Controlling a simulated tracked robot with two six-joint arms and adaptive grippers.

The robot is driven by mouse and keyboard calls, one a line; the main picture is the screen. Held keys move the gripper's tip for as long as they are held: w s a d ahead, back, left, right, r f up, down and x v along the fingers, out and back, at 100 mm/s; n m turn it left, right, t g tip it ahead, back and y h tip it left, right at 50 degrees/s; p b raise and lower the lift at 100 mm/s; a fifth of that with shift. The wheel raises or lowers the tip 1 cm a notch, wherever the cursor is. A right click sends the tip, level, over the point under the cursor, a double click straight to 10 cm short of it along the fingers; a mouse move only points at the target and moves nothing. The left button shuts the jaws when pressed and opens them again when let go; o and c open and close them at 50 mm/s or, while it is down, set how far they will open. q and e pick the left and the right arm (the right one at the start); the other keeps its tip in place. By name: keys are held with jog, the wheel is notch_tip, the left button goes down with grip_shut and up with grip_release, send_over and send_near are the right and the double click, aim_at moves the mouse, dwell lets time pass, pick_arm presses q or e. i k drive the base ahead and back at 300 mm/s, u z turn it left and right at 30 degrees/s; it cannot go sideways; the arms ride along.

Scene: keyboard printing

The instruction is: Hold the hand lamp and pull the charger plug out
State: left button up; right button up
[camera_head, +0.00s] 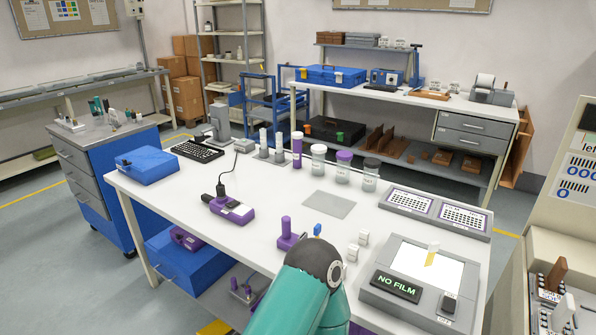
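The hand lamp (236,210), a purple body with a black head, lies on the left part of the white table. A dark charger plug (220,190) stands at its upper edge and appears to be seated in it. A thin black cable (234,165) rises from the plug and runs back to a small grey box (243,145). Nothing grips the lamp or the plug. A teal arm link of mine with a dark round joint fills the bottom middle, clear of the lamp. Neither of my gripper's fingers can be seen.
A blue case (147,165) and black keyboard (197,151) lie behind and left of the lamp. Several jars (343,168), a grey mat (328,204), a purple-handled tool (287,236) and a "NO FILM" device (395,286) are to the right. The table around the lamp is clear.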

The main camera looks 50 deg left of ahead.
aim_at(220, 188)
jog(key=u, duration=0.7)
jog(key=i, duration=0.1)
jog(key=z, duration=1.95)
jog(key=k, duration=1.55)
jog(key=u, duration=1.15)
jog(key=k, duration=0.1)
jog(key=z, duration=1.45)
jog(key=i, duration=0.15)
jog(key=u, duration=2.8)
jog(key=k, duration=0.55)
jog(key=u, duration=0.25)
jog(key=i, duration=0.75)
jog(key=u, duration=0.2)
